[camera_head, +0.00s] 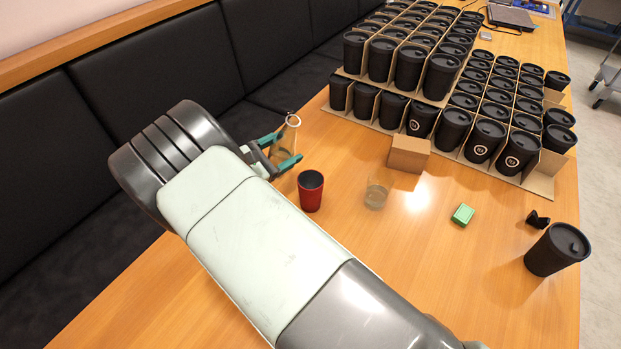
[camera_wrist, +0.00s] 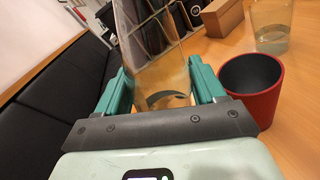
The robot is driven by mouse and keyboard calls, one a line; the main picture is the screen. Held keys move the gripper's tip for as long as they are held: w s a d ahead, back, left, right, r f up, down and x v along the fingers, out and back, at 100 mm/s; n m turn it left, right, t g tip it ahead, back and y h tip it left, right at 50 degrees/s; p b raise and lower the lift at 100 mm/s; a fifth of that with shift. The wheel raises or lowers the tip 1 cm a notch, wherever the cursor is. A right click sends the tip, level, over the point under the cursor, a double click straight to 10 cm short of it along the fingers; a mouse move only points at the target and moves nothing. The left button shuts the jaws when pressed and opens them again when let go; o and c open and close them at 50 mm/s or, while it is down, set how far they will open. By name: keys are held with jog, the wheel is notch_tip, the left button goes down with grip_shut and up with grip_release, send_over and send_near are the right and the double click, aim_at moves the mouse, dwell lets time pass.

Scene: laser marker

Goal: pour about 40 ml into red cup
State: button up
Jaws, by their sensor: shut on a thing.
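A red cup (camera_head: 311,191) with a dark inside stands upright on the wooden table, just right of my gripper (camera_head: 281,154). My gripper is shut on a clear glass vessel (camera_head: 288,136), with one teal finger on each side of it. In the wrist view the glass vessel (camera_wrist: 150,50) stands between the teal fingers (camera_wrist: 163,92), with some liquid low in it. The red cup (camera_wrist: 250,88) is close to the right finger there, apart from the vessel, and looks empty. I cannot tell whether the vessel touches the table.
A clear glass (camera_head: 377,191) with some liquid stands right of the red cup. A brown box (camera_head: 408,153), a green box (camera_head: 463,214) and a black lidded cup (camera_head: 557,249) are farther right. Many black cups in cardboard trays (camera_head: 540,185) fill the back. A dark bench (camera_head: 60,160) lies left.

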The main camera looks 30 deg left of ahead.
aim_at(283, 176)
jog(key=shift+f+m, duration=0.6)
jog(key=shift+f, duration=0.15)
jog(key=shift+a+m, duration=0.1)
jog(key=shift+m, duration=0.3)
jog(key=shift+r+m+y, duration=0.4)
jog(key=shift+r+m, duration=0.05)
jog(key=shift+m, duration=0.05)
jog(key=f, duration=0.1)
jog(key=f+m, duration=0.1)
jog(key=f, duration=0.1)
jog(key=shift+w+a+f+m, duration=0.1)
jog(key=shift+a+f+m, duration=0.2)
jog(key=shift+a, duration=0.05)
jog(key=shift+a+f+m+g+y, duration=0.3)
jog(key=shift+a+f+m, duration=0.25)
jog(key=shift+m, duration=0.35)
jog(key=shift+w+a+r+m, duration=0.1)
jog(key=shift+a+r+m, duration=0.4)
jog(key=shift+m, duration=0.3)
jog(key=shift+a+r+m+y, duration=0.25)
jog(key=shift+r+m, duration=0.25)
jog(key=shift+r, duration=0.25)
jog(key=shift+a+r+m+y, duration=0.25)
jog(key=shift+m, duration=0.55)
jog(key=shift+r+m, duration=0.4)
jog(key=shift+r, duration=0.15)
